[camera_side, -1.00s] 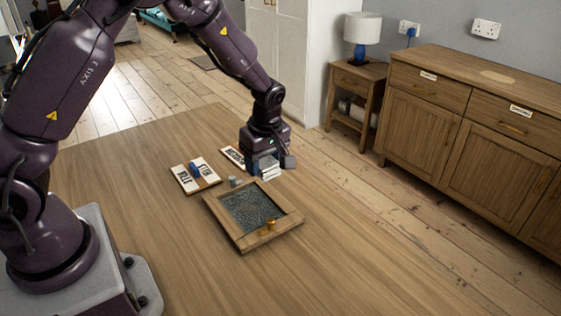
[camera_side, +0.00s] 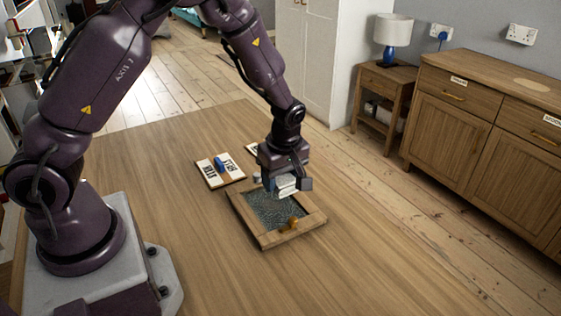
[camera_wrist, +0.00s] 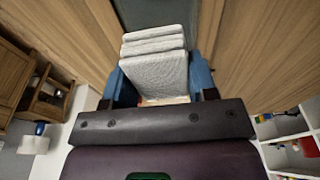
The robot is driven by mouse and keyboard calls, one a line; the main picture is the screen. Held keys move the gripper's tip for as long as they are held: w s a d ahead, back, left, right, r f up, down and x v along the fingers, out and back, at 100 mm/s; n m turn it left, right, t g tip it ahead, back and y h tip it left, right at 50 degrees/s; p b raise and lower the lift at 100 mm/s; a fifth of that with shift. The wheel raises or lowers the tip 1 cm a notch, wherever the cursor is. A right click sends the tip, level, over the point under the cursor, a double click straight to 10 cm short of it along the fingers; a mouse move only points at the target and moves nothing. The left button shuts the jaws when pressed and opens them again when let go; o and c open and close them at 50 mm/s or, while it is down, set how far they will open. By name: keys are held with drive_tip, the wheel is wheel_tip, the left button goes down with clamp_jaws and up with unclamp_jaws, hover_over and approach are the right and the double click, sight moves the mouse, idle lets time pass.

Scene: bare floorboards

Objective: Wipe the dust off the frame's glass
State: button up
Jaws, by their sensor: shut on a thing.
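The wooden frame (camera_side: 241,215) lies flat in the side view, with dark, mottled grey glass (camera_side: 268,211) inside it. A brass-coloured knob (camera_side: 291,223) stands at its near rail. My gripper (camera_side: 287,186) is over the far right part of the frame, shut on a folded white cloth (camera_side: 288,193). In the wrist view the cloth (camera_wrist: 158,70) shows as stacked white layers between the blue fingers of my gripper (camera_wrist: 160,80). The gripper hides the frame's far right corner. I cannot tell whether the cloth touches the glass.
A board with white lettered labels (camera_side: 207,171) and a blue piece (camera_side: 219,164) lies just behind the frame. A small grey object (camera_side: 257,178) stands by the frame's far left edge. The wooden surface is clear to the left and in front.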

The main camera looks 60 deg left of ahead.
sight(279, 212)
drive_tip(key=shift+f, duration=3.65)
drive_tip(key=shift+a+f, duration=0.45)
drive_tip(key=shift+f, duration=0.1)
drive_tip(key=shift+a, duration=3.05)
drive_tip(key=shift+d, duration=3.4)
drive_tip(key=shift+d+r, duration=0.1)
drive_tip(key=shift+d, duration=0.1)
wheel_tip(279, 212, up, 7)
drive_tip(key=shift+r, duration=0.4)
